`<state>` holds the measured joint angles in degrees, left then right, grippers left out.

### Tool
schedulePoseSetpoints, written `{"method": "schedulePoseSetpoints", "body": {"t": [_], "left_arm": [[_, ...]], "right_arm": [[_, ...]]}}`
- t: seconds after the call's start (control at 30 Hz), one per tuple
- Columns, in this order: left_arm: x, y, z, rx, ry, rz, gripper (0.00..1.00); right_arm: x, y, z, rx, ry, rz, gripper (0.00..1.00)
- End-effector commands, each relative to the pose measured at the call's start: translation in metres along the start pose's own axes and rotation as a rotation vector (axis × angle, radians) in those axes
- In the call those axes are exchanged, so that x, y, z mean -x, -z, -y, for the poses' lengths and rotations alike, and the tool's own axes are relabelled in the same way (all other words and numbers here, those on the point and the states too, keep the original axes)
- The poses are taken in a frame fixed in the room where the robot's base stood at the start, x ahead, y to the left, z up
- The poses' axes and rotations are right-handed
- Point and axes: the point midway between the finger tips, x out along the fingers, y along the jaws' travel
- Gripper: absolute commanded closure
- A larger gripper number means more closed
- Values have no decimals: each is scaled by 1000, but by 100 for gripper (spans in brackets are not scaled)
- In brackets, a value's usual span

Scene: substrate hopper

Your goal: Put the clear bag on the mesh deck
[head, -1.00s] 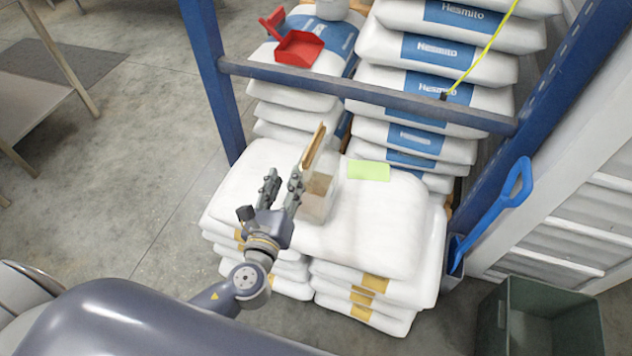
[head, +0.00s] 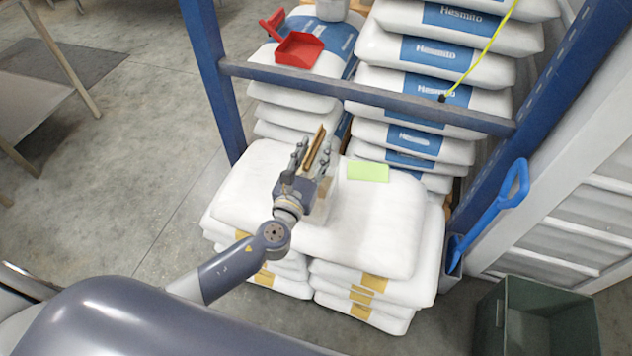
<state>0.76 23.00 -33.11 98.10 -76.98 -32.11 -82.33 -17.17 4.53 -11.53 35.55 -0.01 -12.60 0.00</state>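A clear, box-shaped bag (head: 325,204) stands on the front white sacks, with a tan upright strip (head: 317,146) at its top. My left gripper (head: 310,152) is in front of it and covers much of it. Its two fingers point away from me, one on each side of the tan strip, with a gap between them. I cannot tell whether either finger touches the strip. My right gripper is not in view. I cannot make out a mesh deck in this view.
A blue rack frame with a crossbar (head: 370,95) stands over the sacks. Behind are taller sack stacks (head: 425,130) and a red scoop (head: 299,49). A green card (head: 368,172) lies right of the bag. A blue shovel (head: 497,207) and green bin (head: 535,320) stand right.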

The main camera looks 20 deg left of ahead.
Motion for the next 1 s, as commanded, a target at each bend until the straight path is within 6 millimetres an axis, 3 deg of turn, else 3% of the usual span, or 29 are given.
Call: {"method": "schedulePoseSetpoints", "body": {"t": [0.1,0.33,0.5,1.0], "left_arm": [[-9,0,1,1,1,-1,65],[-10,1,0,1,1,-1,65],[-10,1,0,1,0,-1,100],[-10,-1,0,2,0,2,100]], "right_arm": [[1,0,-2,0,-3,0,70],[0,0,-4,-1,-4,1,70],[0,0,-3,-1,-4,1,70],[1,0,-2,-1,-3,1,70]]}}
